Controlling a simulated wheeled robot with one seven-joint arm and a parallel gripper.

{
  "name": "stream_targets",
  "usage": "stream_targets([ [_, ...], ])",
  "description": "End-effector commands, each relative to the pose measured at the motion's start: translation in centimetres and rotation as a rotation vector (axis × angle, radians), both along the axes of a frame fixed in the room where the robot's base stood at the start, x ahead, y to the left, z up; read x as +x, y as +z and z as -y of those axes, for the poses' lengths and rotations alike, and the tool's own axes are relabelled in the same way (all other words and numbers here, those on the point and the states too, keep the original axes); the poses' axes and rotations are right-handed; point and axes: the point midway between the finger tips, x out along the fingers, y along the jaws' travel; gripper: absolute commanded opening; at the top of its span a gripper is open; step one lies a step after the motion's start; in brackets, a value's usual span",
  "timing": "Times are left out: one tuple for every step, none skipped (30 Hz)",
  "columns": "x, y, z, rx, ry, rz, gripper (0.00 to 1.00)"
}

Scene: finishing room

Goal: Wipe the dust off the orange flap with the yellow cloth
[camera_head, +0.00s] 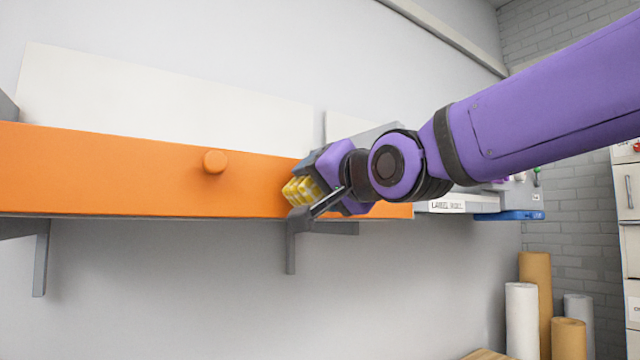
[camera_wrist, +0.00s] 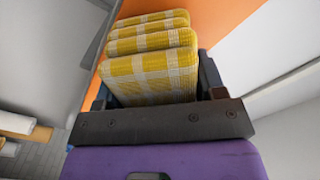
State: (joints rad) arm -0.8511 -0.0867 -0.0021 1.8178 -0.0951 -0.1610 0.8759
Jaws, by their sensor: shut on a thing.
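The orange flap (camera_head: 110,172) is a long upright panel with a round orange knob (camera_head: 215,161), running across the left and middle of the head view. It also fills the top of the wrist view (camera_wrist: 232,18). My gripper (camera_head: 303,190) is at the flap's right part, shut on the folded yellow checked cloth (camera_head: 298,192). In the wrist view the cloth (camera_wrist: 152,72) stands out in several folds from between the jaws, towards the flap. I cannot tell whether it touches the flap. No dust can be made out on the visible orange surface.
Grey brackets (camera_head: 41,258) sit below the flap. A white panel (camera_head: 165,95) stands behind it. A labelled box (camera_head: 447,205) and a blue item (camera_head: 510,215) lie right of the flap. Rolls (camera_head: 521,320) stand on the floor at lower right. Below the flap is bare wall.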

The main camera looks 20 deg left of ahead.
Motion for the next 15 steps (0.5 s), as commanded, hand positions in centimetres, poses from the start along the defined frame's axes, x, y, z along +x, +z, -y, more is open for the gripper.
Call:
stream_targets([
  [0.07, 0.01, -0.07, 0.0, 0.0, 0.0, 0.45],
  [0.1, 0.01, -0.11, 0.0, 0.0, 0.0, 0.45],
  [0.15, 0.01, -0.15, 0.0, 0.0, 0.0, 0.45],
  [0.18, 0.02, -0.2, 0.0, 0.0, 0.0, 0.45],
  [0.21, 0.02, -0.24, 0.0, 0.0, 0.0, 0.45],
  [0.26, 0.02, -0.29, 0.0, 0.0, 0.0, 0.45],
  [0.29, 0.02, -0.33, 0.0, 0.0, 0.0, 0.45],
  [0.32, 0.02, -0.37, 0.0, 0.0, 0.0, 0.45],
  [0.38, 0.02, -0.43, 0.0, 0.0, 0.0, 0.45],
  [0.41, 0.02, -0.47, 0.0, 0.0, 0.0, 0.45],
  [0.45, 0.03, -0.5, 0.0, 0.0, 0.0, 0.45],
  [0.5, 0.03, -0.56, 0.0, 0.0, 0.0, 0.45],
  [0.53, 0.03, -0.6, 0.0, 0.0, 0.0, 0.45],
  [0.56, 0.02, -0.64, 0.0, 0.0, 0.0, 0.45],
  [0.61, 0.02, -0.7, 0.0, 0.0, 0.0, 0.45],
])
